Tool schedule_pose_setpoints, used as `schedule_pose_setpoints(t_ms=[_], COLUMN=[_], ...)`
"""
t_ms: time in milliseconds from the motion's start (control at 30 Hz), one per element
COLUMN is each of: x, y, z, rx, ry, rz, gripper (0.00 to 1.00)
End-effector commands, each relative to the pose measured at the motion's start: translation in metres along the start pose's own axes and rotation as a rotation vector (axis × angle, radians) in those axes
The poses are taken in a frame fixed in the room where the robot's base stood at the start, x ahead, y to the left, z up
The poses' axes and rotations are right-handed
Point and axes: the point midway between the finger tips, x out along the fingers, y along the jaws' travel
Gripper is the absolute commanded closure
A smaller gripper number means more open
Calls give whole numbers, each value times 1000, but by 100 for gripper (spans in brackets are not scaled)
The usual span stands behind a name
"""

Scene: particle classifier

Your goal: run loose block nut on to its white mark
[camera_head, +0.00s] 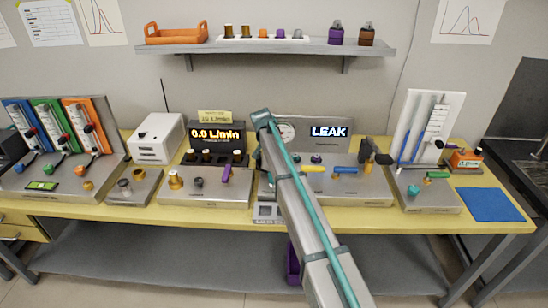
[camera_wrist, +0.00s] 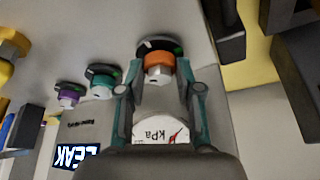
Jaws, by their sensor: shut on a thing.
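In the wrist view, an orange nut (camera_wrist: 159,63) with a pale metal end sits in front of a dark round collar (camera_wrist: 146,45) with a small green mark. My gripper (camera_wrist: 160,75) is shut on this orange nut, one finger on each side. A teal nut (camera_wrist: 101,91) and a purple nut (camera_wrist: 70,98) sit on similar dark collars to the left. In the head view, my own arm hides the gripper and the orange nut in front of the LEAK panel (camera_head: 302,127).
The pressure gauge (camera_wrist: 150,130) marked kPa shows between my fingers. The LEAK display (camera_wrist: 76,157) is at lower left in the wrist view. Dark blocky parts (camera_wrist: 228,32) stand close right of the gripper. Yellow (camera_head: 314,168) and blue (camera_head: 345,170) bars lie on the panel's base.

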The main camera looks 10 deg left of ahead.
Motion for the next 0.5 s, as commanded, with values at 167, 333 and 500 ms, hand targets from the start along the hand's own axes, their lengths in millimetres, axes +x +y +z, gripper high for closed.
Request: schedule_pose_setpoints(t_ms=[167,333,500], x=[2,1,0], y=[-4,-5,-6], z=[-2,-3,-4], rx=[156,305,447], ry=[3,4,4], rz=[62,123,181], gripper=[100,100,100])
